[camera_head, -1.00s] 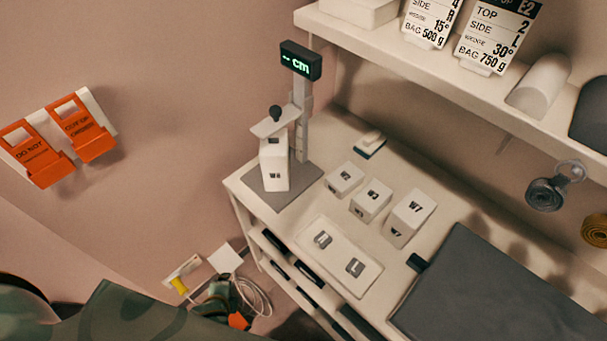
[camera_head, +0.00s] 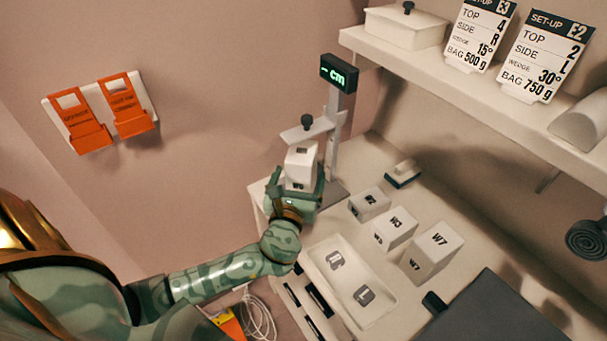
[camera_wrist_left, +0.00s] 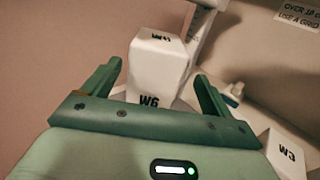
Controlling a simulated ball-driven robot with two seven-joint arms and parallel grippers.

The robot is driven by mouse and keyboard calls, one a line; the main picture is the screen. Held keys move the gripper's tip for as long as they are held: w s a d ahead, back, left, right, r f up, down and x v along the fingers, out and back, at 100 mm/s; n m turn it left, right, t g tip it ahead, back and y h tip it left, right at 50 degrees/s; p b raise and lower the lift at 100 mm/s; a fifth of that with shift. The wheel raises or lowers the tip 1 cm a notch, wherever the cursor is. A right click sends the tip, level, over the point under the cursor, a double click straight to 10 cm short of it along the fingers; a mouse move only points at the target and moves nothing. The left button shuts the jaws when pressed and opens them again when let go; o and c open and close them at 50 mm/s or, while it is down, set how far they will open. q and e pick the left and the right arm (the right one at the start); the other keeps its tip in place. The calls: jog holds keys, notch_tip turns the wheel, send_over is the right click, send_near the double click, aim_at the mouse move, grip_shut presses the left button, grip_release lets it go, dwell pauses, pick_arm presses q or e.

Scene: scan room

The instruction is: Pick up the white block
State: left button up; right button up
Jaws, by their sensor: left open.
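A tall white block marked W6 (camera_head: 300,164) stands upright on the base of the height gauge (camera_head: 336,120), under the gauge's arm. My left gripper (camera_head: 294,182) is open at the block, with one finger to each side of it in the head view. In the left wrist view, the W6 block (camera_wrist_left: 157,62) shows between and beyond the open green fingers of my left gripper (camera_wrist_left: 160,75). I cannot tell whether a finger touches it. The gripper hides the block's lower part in the head view. My right gripper is not in view.
White blocks W2 (camera_head: 369,203), W3 (camera_head: 395,229) and W7 (camera_head: 433,251) stand to the right on the table. A white tray (camera_head: 322,277) holds two grey-marked pieces. A dark pad (camera_head: 500,315) lies at the lower right. A shelf (camera_head: 430,75) overhangs the back.

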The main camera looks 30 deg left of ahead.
aim_at(302, 159)
pick_arm(q)
jog(key=x, duration=0.2)
jog(key=b+x, duration=0.1)
jog(key=x, duration=0.3)
jog(key=shift+w+a, duration=0.15)
jog(key=shift+a, duration=0.25)
jog(key=c, duration=1.5)
jog(key=shift+r, duration=0.1)
jog(key=shift+c, duration=1.1)
jog(key=shift+r, duration=0.1)
